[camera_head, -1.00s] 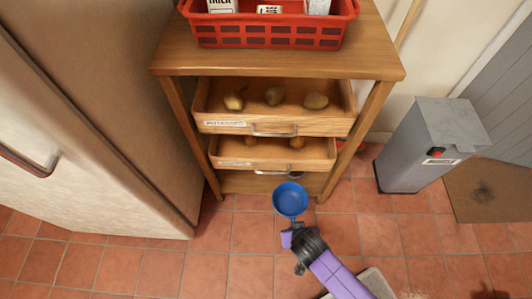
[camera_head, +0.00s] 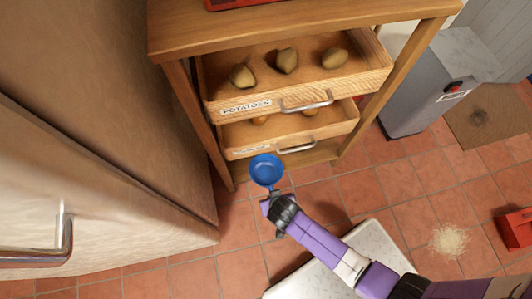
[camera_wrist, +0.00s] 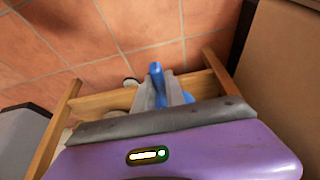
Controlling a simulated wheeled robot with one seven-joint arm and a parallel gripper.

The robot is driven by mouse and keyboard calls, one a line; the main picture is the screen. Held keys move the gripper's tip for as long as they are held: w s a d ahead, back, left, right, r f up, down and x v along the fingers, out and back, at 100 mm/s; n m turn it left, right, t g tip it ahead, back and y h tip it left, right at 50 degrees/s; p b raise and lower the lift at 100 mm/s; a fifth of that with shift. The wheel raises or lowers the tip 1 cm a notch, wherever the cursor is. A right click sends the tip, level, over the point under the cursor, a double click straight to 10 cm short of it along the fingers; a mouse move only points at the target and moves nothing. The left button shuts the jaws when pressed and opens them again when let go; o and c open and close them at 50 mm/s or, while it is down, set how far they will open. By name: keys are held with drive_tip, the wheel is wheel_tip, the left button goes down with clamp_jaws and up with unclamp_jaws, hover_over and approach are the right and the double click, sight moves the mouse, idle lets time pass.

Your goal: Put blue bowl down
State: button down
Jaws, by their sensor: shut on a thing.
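The blue bowl (camera_head: 266,171) is held in front of the lower part of a wooden drawer unit in the head view, its open top facing up toward the camera. My gripper (camera_head: 273,196) is shut on the bowl's near edge. In the wrist view, a blue piece of the bowl (camera_wrist: 156,72) shows between the fingers of my gripper (camera_wrist: 160,90); most of the bowl is hidden there.
The wooden unit (camera_head: 190,108) has an open potato drawer (camera_head: 355,85) and a second open drawer (camera_head: 330,130) below. A fridge (camera_head: 90,120) stands left, a grey bin (camera_head: 415,105) right. Tiled floor (camera_head: 385,190) is clear near a spill (camera_head: 450,240) and red object (camera_head: 516,228).

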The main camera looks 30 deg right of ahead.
sight(266, 173)
drive_tip(key=w+d+b, duration=0.1)
drive_tip(key=w, duration=0.2)
drive_tip(key=w+d+b, duration=0.1)
drive_tip(key=w, duration=0.3)
drive_tip(key=w+d+b, duration=0.1)
drive_tip(key=w, duration=0.3)
drive_tip(key=shift+w+d, duration=0.25)
drive_tip(key=shift+d, duration=0.1)
wheel_tip(266, 173, down, 2)
drive_tip(key=shift+f+b, duration=0.2)
drive_tip(key=shift+b, duration=0.5)
wheel_tip(266, 173, down, 4)
drive_tip(key=shift+f+b, duration=0.1)
drive_tip(key=shift+b, duration=1.15)
drive_tip(key=shift+w+d+f, duration=0.1)
drive_tip(key=shift+w+f, duration=0.05)
drive_tip(key=shift+w, duration=0.05)
drive_tip(key=shift+f+b, duration=0.2)
drive_tip(key=shift+b, duration=0.15)
drive_tip(key=c, duration=1.4)
unclamp_jaws()
drive_tip(key=shift+r, duration=0.1)
